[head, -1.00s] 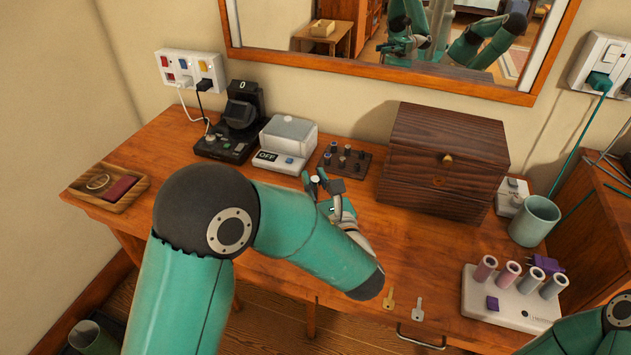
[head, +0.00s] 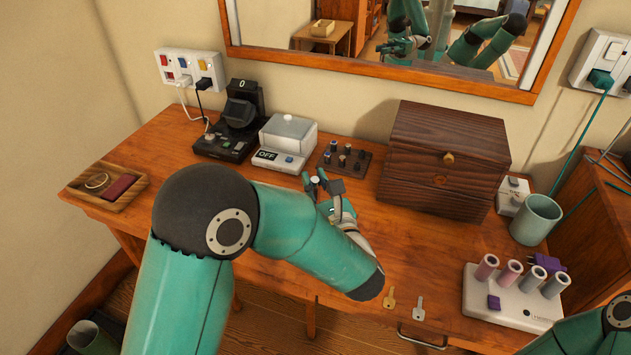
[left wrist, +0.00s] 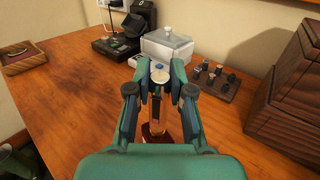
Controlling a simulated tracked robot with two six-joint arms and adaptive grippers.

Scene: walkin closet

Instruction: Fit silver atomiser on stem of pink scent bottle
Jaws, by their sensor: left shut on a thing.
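My left gripper (head: 314,182) is shut on a small pale silver piece, seemingly the atomiser (left wrist: 160,76), above the desk's middle. In the left wrist view its round top shows between the fingertips. Below it, between the fingers, stands an amber-pink glassy body with a dark red base, seemingly the scent bottle (left wrist: 157,128). The fingers and palm hide much of it, and the head view hides it behind my arm. I cannot tell whether the atomiser touches the stem. My right gripper is out of view; only part of its arm shows at bottom right.
A dark rack (head: 345,159) with several small caps and a white OFF device (head: 284,145) stand just behind the gripper. A wooden chest (head: 445,155) is to the right. A white holder (head: 510,307) with several tubes stands at right.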

